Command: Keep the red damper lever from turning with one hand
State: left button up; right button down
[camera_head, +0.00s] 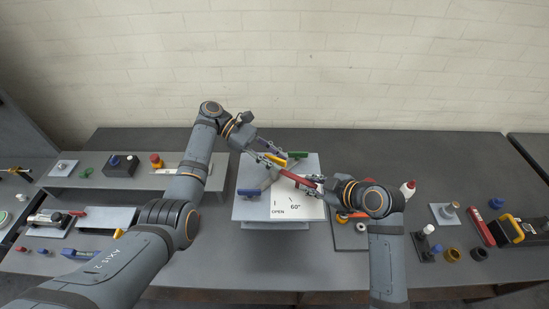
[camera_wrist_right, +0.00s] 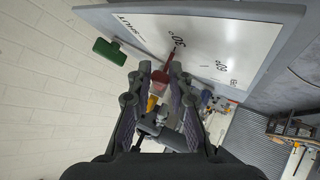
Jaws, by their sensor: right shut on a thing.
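The damper unit is a raised pale plate (camera_head: 297,208) with "OPEN" and "60°" on its face. Its red lever (camera_head: 293,178) slants across the top, and in the right wrist view the red part (camera_wrist_right: 160,76) lies between the fingertips. My right gripper (camera_head: 316,185) is shut on the red lever's outer end. My left gripper (camera_head: 278,157) is at the plate's far side, by the yellow lever (camera_head: 271,152) and the green handle (camera_head: 298,155). Its fingers overlap the yellow lever in the picture, so its grip is unclear.
A low grey shelf (camera_head: 125,182) at left bears a red-topped button (camera_head: 156,160) and small parts. At right, a red-capped white bottle (camera_head: 408,188), a red block (camera_head: 481,227) and several loose parts lie on the table. The back of the table (camera_head: 370,143) is clear.

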pick_arm(q)
jog(key=shift+d, duration=0.1)
pick_arm(e)
jog(key=shift+r, duration=0.1)
pick_arm(q)
jog(key=n+t+h, duration=0.1)
jog(key=n+t, duration=0.1)
jog(key=t, duration=0.1)
jog(key=shift+n, duration=0.3)
jog(key=f+v, duration=0.1)
jog(key=v, duration=1.2)
jog(key=w+a+f+t+y, duration=0.2)
jog(key=a+f, duration=0.1)
jog(key=a, duration=0.3)
jog(key=w+a+f+n+t+y, duration=0.1)
jog(key=w+a+f+y, duration=0.1)
jog(key=a, duration=0.4)
jog(key=w+a+f+n+t+y, duration=0.1)
jog(key=w+a+f+t+y, duration=0.1)
jog(key=a+f+y, duration=0.2)
jog(key=shift+a+f+t, duration=0.3)
jog(key=shift+a+f, duration=0.6)
jog(key=shift+a, duration=0.25)
pick_arm(e)
jog(key=c, duration=0.8)
grip_release()
jog(key=shift+c, duration=0.2)
